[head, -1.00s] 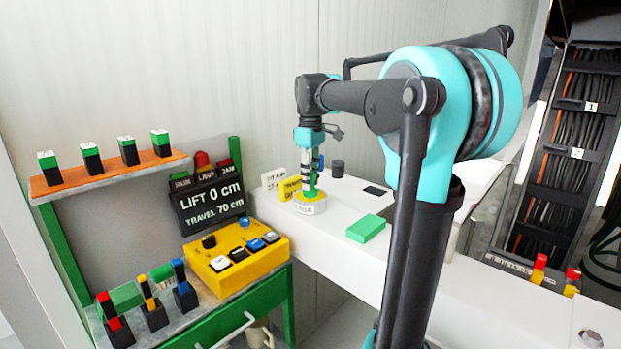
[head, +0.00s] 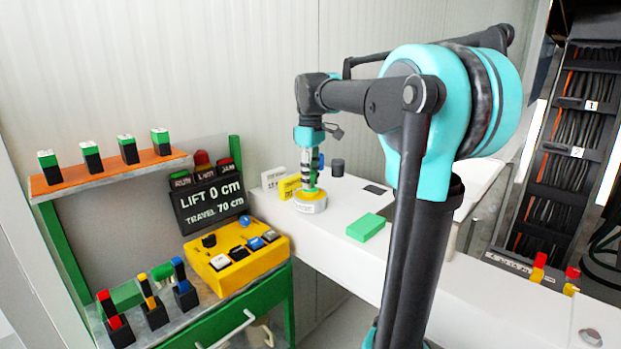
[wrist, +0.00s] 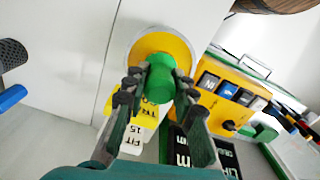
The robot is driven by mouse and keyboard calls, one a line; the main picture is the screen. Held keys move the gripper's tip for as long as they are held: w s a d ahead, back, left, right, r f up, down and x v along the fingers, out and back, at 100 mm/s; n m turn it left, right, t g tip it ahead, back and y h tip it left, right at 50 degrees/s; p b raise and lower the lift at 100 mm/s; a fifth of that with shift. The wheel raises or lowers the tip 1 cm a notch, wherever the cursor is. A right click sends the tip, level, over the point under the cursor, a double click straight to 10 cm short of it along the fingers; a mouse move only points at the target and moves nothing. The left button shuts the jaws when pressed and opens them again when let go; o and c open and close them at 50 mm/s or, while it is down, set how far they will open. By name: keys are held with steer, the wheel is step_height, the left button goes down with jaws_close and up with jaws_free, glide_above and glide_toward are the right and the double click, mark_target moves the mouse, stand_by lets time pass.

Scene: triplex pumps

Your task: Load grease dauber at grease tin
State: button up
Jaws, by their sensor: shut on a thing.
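The grease tin (head: 312,207) is a low, round white tin with yellow inside its rim, standing on the white bench. The wrist view shows its yellow round top (wrist: 150,44). My gripper (head: 310,183) points down over the tin. In the wrist view my gripper (wrist: 158,88) is shut on the green dauber (wrist: 161,72), with one dark finger on each side. The dauber's lower end is over or in the yellow; its own body and the fingers hide the exact contact.
A yellow card (head: 289,187) and a white card (head: 272,178) stand left of the tin. A dark cylinder (head: 337,168) stands behind it, and a green block (head: 369,227) lies to its right. A yellow control box (head: 240,262) is at the left. Bare bench lies in front.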

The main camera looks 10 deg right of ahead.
steer(key=shift+r, duration=3.55)
